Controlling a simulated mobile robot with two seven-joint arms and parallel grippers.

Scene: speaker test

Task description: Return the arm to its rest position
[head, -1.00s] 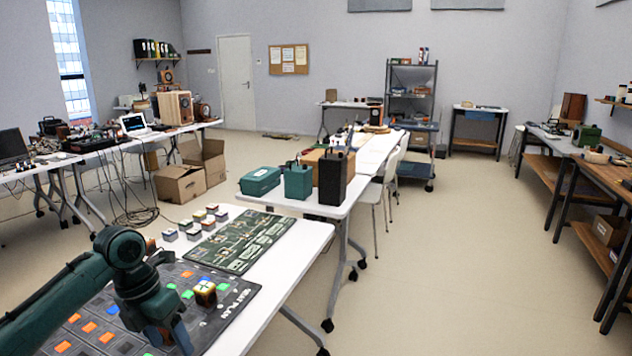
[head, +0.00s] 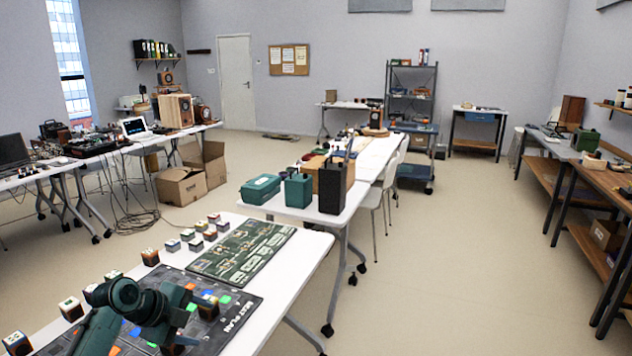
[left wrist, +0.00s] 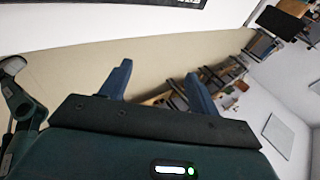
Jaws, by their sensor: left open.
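My left arm (head: 150,305) is folded over the near table at the bottom left of the head view, above the dark mat. Its gripper is hard to make out there. In the left wrist view the left gripper (left wrist: 157,78) has two blue fingers spread apart with nothing between them. That view looks sideways past the table edge to the floor. My right gripper is in neither view.
The dark seat plan mat (head: 235,325) lies below the arm, with a small block (head: 207,306) on it. Small blocks (head: 71,309) line the table's left side. A green board (head: 242,248) lies behind. The floor at right (head: 440,260) is clear.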

